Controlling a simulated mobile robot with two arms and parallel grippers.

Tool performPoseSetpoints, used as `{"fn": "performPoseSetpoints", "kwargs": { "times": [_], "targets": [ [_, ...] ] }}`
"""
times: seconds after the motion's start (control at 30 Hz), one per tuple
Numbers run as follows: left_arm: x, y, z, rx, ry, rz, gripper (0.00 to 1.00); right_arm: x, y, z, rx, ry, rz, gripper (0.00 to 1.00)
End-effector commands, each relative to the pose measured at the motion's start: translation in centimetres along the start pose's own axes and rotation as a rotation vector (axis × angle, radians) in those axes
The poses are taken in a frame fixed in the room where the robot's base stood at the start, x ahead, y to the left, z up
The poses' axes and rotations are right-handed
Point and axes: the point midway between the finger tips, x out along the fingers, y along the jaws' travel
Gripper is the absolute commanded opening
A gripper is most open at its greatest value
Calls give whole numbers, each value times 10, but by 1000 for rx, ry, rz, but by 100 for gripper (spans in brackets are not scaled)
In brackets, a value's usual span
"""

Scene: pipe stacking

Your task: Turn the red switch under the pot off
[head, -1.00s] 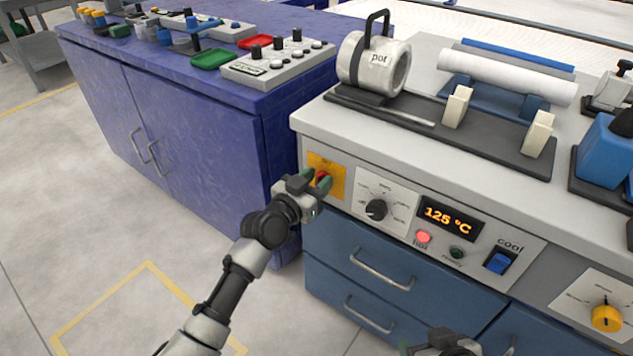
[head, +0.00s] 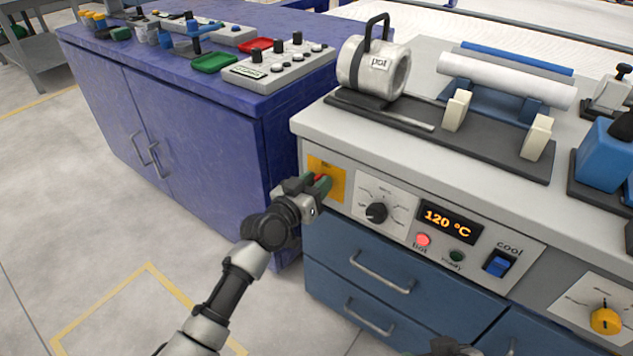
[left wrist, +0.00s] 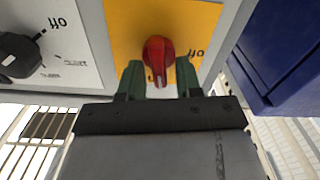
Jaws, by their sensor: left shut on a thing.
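The red switch (head: 318,178) sits on a yellow plate (head: 336,184) at the left end of the bench front, below the pot (head: 374,68). My left gripper (head: 319,186) is at the switch, shut on it. In the left wrist view the red knob (left wrist: 158,58) lies between the green fingertips (left wrist: 160,79), its narrow end towards the gripper. An upside-down "off" label shows to its right on the yellow plate. My right gripper (head: 450,346) is only partly in view at the bottom edge of the head view; its fingers cannot be made out.
Right of the switch are a black dial (head: 376,212), a display (head: 449,222) reading 120 °C, a lit red "hot" lamp (head: 423,240) and a blue "cool" switch (head: 499,264). Blue drawers (head: 385,280) lie below. A blue cabinet (head: 200,130) stands at the left.

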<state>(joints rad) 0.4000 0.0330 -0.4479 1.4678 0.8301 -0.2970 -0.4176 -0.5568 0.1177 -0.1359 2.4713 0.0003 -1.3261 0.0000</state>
Motion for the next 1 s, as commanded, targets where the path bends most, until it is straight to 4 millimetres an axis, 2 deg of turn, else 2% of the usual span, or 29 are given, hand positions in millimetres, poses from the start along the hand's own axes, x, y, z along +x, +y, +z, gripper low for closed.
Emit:
{"fn": "performPoseSetpoints", "kwargs": {
  "times": [0.4,1.0],
  "targets": [
    [0,-5,1,-388,-2,-1,11,-8,3,22,3,-139,6,69],
    [0,-10,6,-958,-1,-1,11,-17,4,39,6,-253,10,69]
  ]
}}
